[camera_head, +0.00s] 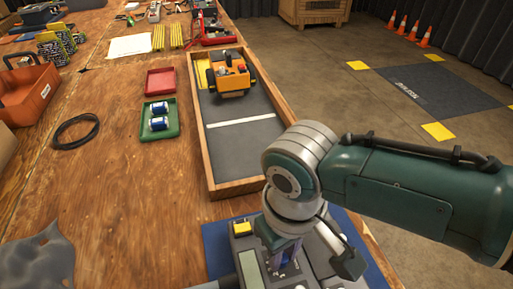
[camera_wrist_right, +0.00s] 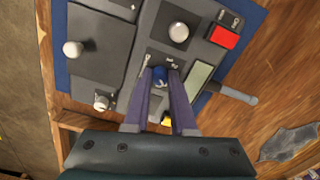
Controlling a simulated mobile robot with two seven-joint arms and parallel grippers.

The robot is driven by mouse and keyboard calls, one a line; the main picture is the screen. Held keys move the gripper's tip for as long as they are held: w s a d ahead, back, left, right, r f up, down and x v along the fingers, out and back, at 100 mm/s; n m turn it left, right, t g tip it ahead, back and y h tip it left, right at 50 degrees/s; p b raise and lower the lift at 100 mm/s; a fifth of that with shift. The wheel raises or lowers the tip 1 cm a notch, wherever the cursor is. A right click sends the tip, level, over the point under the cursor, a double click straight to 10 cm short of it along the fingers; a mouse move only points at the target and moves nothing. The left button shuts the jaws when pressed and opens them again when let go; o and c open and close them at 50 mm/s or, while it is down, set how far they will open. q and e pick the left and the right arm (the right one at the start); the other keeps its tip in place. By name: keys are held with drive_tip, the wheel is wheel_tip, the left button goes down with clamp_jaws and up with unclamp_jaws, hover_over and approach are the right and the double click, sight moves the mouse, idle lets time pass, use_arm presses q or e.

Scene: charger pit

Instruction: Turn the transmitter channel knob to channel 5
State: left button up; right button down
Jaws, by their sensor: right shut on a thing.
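The grey transmitter (camera_head: 326,270) lies on a blue mat (camera_head: 217,245) at the near edge of the bench. It also fills the middle of the right wrist view (camera_wrist_right: 100,50). In the head view the right gripper (camera_head: 286,262) partly covers the panel and the knob. My left gripper is in neither view.
The transmitter also carries a red switch (camera_wrist_right: 223,37), a yellow button (camera_head: 242,229) and round-topped sticks (camera_wrist_right: 72,48). A wooden-walled pit (camera_head: 203,150) with an orange vehicle (camera_head: 230,75) lies beyond. A green tray (camera_head: 159,134) holds two batteries.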

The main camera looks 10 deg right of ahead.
idle(0.4)
drive_tip(key=c, duration=0.7)
unclamp_jaws()
drive_tip(key=shift+c, duration=0.2)
drive_tip(key=shift+r, duration=0.1)
wheel_tip(320, 180, up, 10)
drive_tip(key=p, duration=0.4)
